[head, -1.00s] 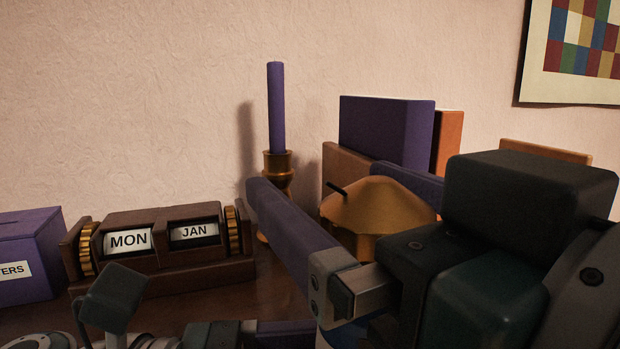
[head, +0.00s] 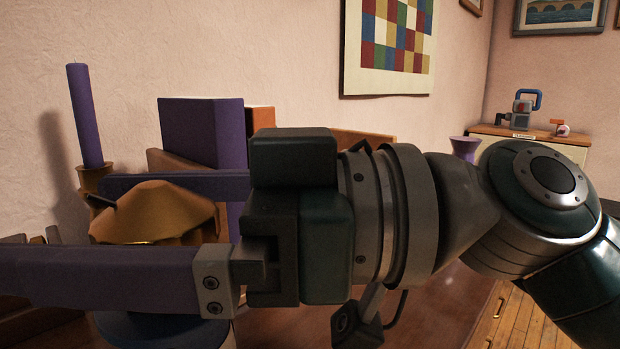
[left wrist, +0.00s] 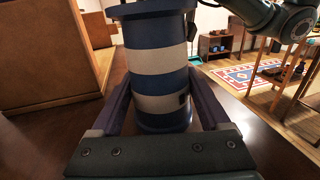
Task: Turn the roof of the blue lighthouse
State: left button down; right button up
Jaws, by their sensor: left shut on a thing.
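The lighthouse's faceted golden roof (head: 155,207) stands at the left of the head view, with a thin dark pin on its left side. My right gripper (head: 60,230) comes in from the right, its two purple fingers set apart on the near and far sides of the roof. Whether they touch it is hard to tell. The near finger hides the roof's lower part; a blue rim (head: 160,328) shows below. In the left wrist view, my left gripper (left wrist: 163,112) is shut around the upright blue-and-white striped tower (left wrist: 157,62). The head view does not show my left gripper.
A purple candle (head: 85,115) in a brass holder stands behind the roof on the left. Purple and orange blocks, perhaps books (head: 205,130), stand close behind the gripper. A cabinet (head: 540,150) with small objects is far right.

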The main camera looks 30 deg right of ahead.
jog(key=w+v, duration=0.1)
jog(key=v, duration=1.1)
jog(key=w+d+f+m+t+h, duration=0.1)
jog(key=w+d+f+h, duration=0.1)
jog(key=w+h, duration=0.1)
jog(key=w+d+f+m+t+h, duration=0.1)
jog(key=w+d+f+h, duration=0.1)
jog(key=w+d+h, duration=0.1)
jog(key=w+d+f+m+t+h, duration=0.1)
jog(key=w+d+f+h, duration=0.1)
jog(key=w+d, duration=0.1)
jog(key=shift+w+f+t+h, duration=0.2)
jog(key=shift+f+t+h, duration=0.1)
jog(key=shift+f+h, duration=0.1)
jog(key=w+d+r+m+t+h, duration=0.2)
jog(key=w+d+r+t+h, duration=0.2)
jog(key=d+h, duration=0.6)
jog(key=shift+w+d+r+m+h, duration=0.35)
jog(key=shift+w+d+r, duration=0.3)
jog(key=shift+d+r, duration=0.7)
jog(key=shift+a, duration=0.1)
